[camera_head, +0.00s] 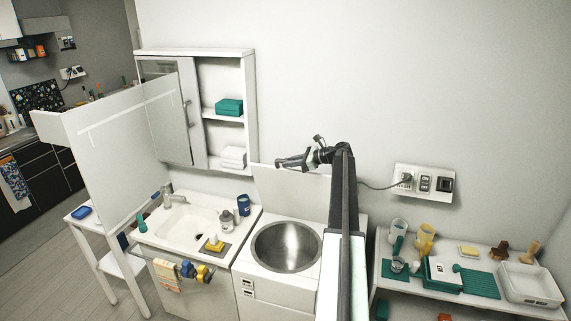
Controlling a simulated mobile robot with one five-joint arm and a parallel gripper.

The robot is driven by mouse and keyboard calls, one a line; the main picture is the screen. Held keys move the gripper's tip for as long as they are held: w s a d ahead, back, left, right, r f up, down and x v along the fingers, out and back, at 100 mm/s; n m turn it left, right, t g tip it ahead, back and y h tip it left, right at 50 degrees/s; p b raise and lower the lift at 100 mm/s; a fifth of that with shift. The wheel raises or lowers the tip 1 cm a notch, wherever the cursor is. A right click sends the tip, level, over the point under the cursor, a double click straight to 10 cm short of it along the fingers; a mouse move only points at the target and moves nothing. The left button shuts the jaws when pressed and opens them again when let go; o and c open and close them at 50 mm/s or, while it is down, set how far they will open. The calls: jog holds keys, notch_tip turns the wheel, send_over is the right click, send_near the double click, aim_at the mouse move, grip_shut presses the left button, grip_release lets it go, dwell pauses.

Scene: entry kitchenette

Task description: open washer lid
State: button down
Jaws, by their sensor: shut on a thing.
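The washer (266,285) is a white box right of the sink, with a round steel drum (287,246) exposed in its top. Its white lid (288,192) stands about upright behind the drum, close to the wall. My gripper (281,163) is at the lid's upper edge, pointing left, and is shut on the lid. The exact contact between fingers and lid is too small to see. My arm hides the right end of the lid and part of the washer's right side.
A sink (190,226) with a faucet, cups and a sponge is left of the washer, under an open wall cabinet (197,110). On the right, a low shelf (455,287) holds mugs and a white tray (531,284). Wall sockets (425,183) are above it.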

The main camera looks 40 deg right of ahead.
jog(key=c, duration=1.3)
grip_release()
jog(key=shift+s+d+f, duration=0.1)
jog(key=shift+s+d, duration=0.05)
jog(key=shift+d, duration=0.05)
jog(key=shift+a, duration=0.2)
jog(key=p+v, duration=0.3)
jog(key=v, duration=0.4)
jog(key=shift+s+d, duration=0.15)
jog(key=shift+s, duration=0.15)
